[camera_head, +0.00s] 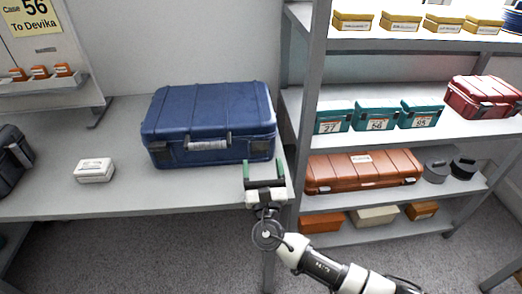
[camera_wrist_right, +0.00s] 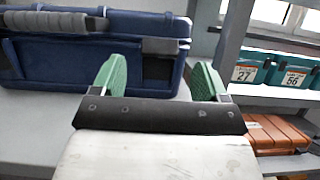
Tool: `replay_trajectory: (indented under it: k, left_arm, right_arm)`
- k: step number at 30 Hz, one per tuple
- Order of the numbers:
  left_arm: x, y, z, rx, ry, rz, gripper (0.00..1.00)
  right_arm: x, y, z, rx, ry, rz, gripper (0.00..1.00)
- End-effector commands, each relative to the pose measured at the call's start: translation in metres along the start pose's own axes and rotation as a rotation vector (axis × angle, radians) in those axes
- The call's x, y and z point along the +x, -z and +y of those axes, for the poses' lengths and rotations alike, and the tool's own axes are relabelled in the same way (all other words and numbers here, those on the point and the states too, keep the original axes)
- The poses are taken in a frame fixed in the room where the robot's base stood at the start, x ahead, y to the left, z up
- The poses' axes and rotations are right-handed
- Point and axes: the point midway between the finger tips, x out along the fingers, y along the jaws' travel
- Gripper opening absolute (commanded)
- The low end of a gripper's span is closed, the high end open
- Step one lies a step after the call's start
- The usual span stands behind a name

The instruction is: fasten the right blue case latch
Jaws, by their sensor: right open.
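The closed blue case (camera_head: 210,108) lies on the grey table, its front with the grey handle (camera_head: 208,144) facing me. Its right latch (camera_head: 261,146) is a small dark patch near the front right corner. In the wrist view the right latch (camera_wrist_right: 159,67) shows between my fingers as a dark plate with a grey piece above it; I cannot tell whether it is fastened. My right gripper (camera_head: 263,170) is open and empty, just in front of the case's right end, with green finger pads, apart from the latch as far as I can see. My left gripper is out of view.
A small white box (camera_head: 94,171) and a black case (camera_head: 12,153) stand on the table to the left. A shelf rack (camera_head: 308,110) with teal boxes (camera_head: 376,115) and an orange case (camera_head: 362,171) stands close on the right. The table's front edge is near my gripper.

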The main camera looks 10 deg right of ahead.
Motion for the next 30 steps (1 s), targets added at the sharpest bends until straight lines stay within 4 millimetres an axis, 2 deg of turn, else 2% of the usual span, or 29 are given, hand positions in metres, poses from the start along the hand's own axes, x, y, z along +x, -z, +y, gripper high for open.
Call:
replay_trajectory:
  k: [3,7,19,28,30]
  left_arm:
    - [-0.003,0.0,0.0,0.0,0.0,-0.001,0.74]
    - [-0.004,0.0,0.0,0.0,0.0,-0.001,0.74]
    - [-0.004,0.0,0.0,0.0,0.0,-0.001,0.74]
    - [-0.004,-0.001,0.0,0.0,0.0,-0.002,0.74]
    - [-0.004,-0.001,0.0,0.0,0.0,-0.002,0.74]
  right_arm:
    - [0.021,-0.002,0.0,0.0,0.002,-0.002,0.74]
    - [0.035,0.0,0.0,0.001,0.001,0.0,0.74]
    - [0.042,0.0,0.0,0.002,0.001,0.001,0.74]
    - [0.042,0.0,-0.001,0.002,0.002,0.001,0.28]
    - [0.042,0.0,-0.001,0.002,0.002,0.002,0.25]
